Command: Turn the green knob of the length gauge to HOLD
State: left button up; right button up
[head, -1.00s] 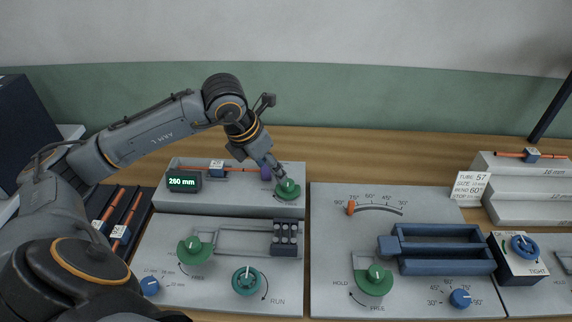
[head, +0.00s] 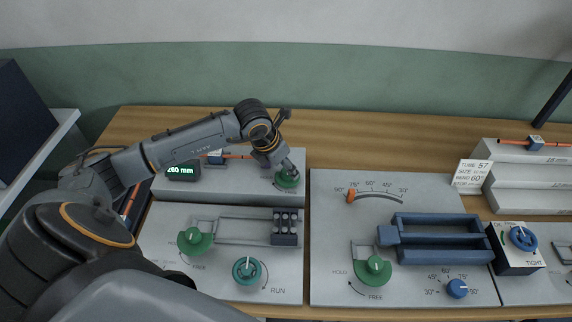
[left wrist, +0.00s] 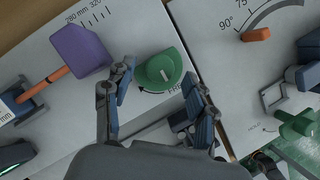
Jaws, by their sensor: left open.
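The length gauge (head: 230,188) is the raised grey panel at the back left, with a display (head: 183,171) reading 260 mm. Its green knob (head: 288,180) is at the panel's right end and shows in the left wrist view (left wrist: 159,71), where a pale pointer line and part of the word FREE are visible. HOLD is not legible there. My left gripper (left wrist: 160,97) is open, its two fingers on either side of and just short of the knob in that view. In the head view my left gripper (head: 290,167) covers part of the knob.
A purple block (left wrist: 80,51) and an orange tube (left wrist: 47,82) lie left of the knob. In front is a panel with another green knob (head: 195,240) and a teal knob (head: 247,270). A blue bending frame (head: 440,222) stands to the right.

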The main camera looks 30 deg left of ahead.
pick_arm(q)
jog(key=shift+w+d+f, duration=0.1)
jog(key=shift+w+f, duration=0.1)
jog(key=shift+f, duration=0.2)
jog(key=shift+w+f, duration=0.15)
jog(key=shift+f, duration=0.3)
pick_arm(e)
jog(key=shift+w+a+r, duration=0.2)
jog(key=shift+w+a, duration=0.1)
jog(key=shift+a, duration=0.35)
pick_arm(q)
jog(key=shift+c, duration=0.2)
pick_arm(e)
jog(key=shift+s, duration=0.1)
pick_arm(q)
jog(key=c, duration=1.1)
pick_arm(e)
jog(key=shift+s+d+f, duration=0.1)
jog(key=shift+s+d, duration=0.1)
jog(key=shift+d, duration=0.3)
jog(key=shift+f, duration=0.1)
